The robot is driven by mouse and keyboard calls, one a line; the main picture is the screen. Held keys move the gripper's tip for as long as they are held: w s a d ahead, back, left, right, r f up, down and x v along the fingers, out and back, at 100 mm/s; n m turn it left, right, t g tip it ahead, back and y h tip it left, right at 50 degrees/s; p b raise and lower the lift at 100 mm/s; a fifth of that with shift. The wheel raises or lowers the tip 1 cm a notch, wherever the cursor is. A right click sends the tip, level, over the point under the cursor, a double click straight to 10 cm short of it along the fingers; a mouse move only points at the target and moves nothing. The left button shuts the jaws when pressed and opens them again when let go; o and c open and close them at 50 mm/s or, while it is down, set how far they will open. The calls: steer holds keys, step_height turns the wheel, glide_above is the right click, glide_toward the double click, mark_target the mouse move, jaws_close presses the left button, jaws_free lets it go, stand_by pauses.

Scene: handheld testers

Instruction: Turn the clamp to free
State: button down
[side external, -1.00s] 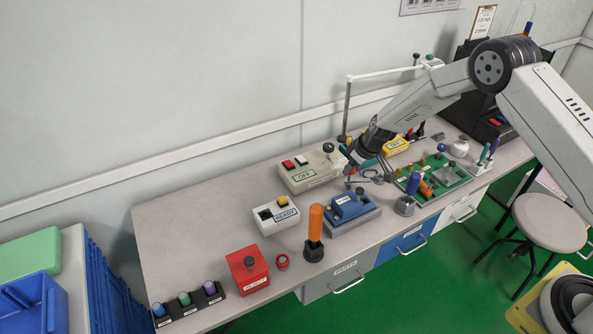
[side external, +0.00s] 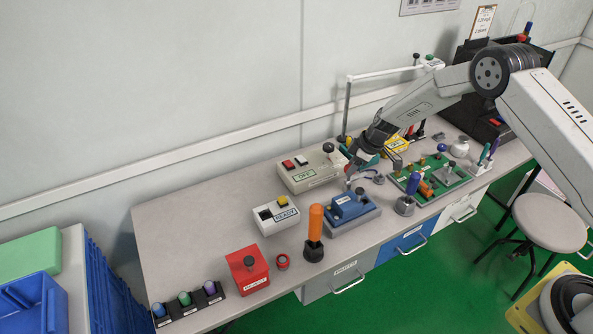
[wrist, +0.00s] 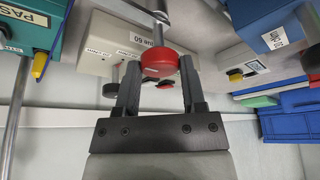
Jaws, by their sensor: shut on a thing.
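In the wrist view, a round red knob (wrist: 163,62) sits between the two fingers of my gripper (wrist: 160,75), which is shut on it. A metal bar (wrist: 156,20) runs from the knob toward the top of the picture. The knob appears to be the clamp's handle end; the rest of the clamp is out of this view. In the side view, my gripper (side external: 352,168) is low over the bench, behind the blue fixture (side external: 349,206). The knob is hard to make out there, and I cannot read the clamp's position.
Left of my gripper is the pale box (side external: 312,170) labelled OFF; the READY box (side external: 276,214) stands in front of it. The green board (side external: 440,180) is at right. A tall thin stand (side external: 347,108) rises behind. An orange-handled tool (side external: 314,235) stands near the front edge.

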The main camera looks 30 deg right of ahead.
stand_by(0.4)
steer(key=shift+c, duration=0.9)
jaws_free()
steer(key=shift+d+r, duration=0.1)
steer(key=shift+r, duration=0.05)
steer(key=v, duration=0.7)
steer(key=shift+r, duration=0.2)
steer(key=shift+s, duration=0.15)
